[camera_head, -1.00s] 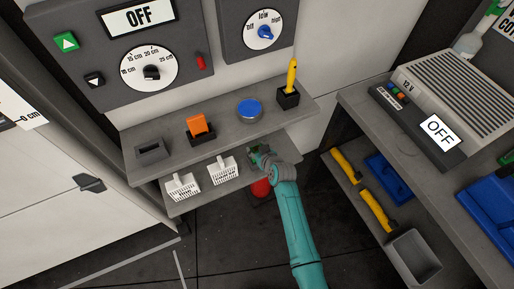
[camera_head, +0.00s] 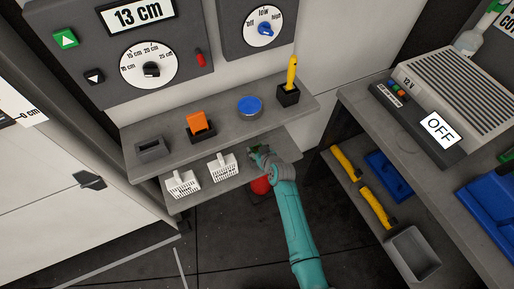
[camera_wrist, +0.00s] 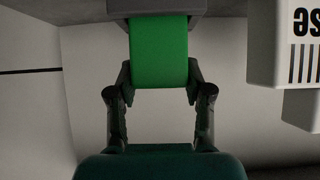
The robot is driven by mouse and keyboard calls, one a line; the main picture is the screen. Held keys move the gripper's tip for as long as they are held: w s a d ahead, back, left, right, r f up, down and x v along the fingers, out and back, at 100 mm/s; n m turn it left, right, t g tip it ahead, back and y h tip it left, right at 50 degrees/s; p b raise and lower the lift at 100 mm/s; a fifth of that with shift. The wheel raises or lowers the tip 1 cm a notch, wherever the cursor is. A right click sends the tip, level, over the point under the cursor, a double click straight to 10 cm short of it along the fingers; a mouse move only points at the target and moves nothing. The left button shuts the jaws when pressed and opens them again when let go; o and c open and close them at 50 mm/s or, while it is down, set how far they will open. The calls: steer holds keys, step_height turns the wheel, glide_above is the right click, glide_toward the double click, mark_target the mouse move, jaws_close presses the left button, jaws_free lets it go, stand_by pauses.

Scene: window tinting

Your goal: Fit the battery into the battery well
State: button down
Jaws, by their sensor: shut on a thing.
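A green block (camera_wrist: 160,55), apparently the battery, is between the fingers of my gripper (camera_wrist: 160,78) in the wrist view. My gripper is shut on it. The block's far end meets a grey holder (camera_wrist: 198,8), apparently the well; how deep it sits is hidden. In the head view my gripper (camera_head: 258,154) is at the right part of the lower shelf, mostly covering the block and holder.
Two white baskets (camera_head: 183,184) stand on the lower shelf (camera_head: 205,196), left of my gripper. The upper shelf (camera_head: 225,125) overhangs it and holds an orange item (camera_head: 196,122) and a blue-topped tin (camera_head: 249,106). A red round thing (camera_head: 261,186) is below my arm.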

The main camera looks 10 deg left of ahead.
steer(key=shift+c, duration=1.9)
jaws_free()
steer(key=v, duration=1.2)
